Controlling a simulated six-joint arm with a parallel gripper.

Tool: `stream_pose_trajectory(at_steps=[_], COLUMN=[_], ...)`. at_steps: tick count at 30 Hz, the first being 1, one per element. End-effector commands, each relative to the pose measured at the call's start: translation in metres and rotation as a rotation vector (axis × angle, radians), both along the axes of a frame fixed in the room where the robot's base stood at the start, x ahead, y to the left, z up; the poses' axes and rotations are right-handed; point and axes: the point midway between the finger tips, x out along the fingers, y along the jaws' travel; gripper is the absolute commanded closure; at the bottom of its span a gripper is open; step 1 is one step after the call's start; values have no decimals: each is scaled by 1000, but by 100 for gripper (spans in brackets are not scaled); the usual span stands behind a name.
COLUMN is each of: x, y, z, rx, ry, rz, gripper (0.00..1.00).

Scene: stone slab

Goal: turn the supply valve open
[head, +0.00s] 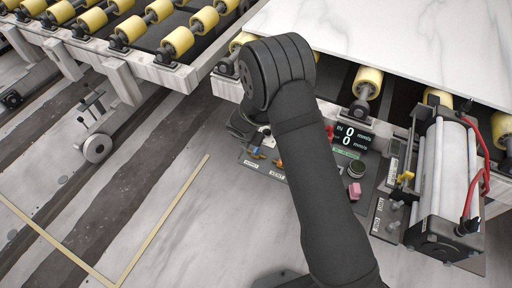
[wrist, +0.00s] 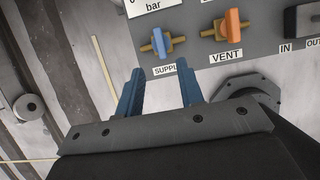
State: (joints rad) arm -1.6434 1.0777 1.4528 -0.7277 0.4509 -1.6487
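The supply valve has a blue handle (wrist: 162,43) on a brass body and sits on the grey panel in the wrist view. Its handle stands crosswise to the brass body. The SUPPLY label (wrist: 165,70) below it is partly covered by my right finger. My gripper (wrist: 159,82) is open, with its two blue fingers apart and nothing between them. The fingertips are below the valve in the picture and do not appear to touch it. In the head view the blue handle (head: 257,153) shows left of my arm; my fingertips cannot be made out there.
The VENT valve with its orange handle (wrist: 233,23) is close on the right. A dark IN/OUT switch (wrist: 303,20) is further right.

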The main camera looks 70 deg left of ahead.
Motion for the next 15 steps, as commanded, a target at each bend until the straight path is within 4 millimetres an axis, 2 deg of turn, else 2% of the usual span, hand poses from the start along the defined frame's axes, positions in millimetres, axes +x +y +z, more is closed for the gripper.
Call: stream_pose_trajectory(at_steps=[1,9,15], x=[3,16,22], y=[2,15,22], z=[-10,-53,-75], rx=[-2,-2,1], ry=[0,1,1], rz=[-2,-3,-2], gripper=[65,65,65])
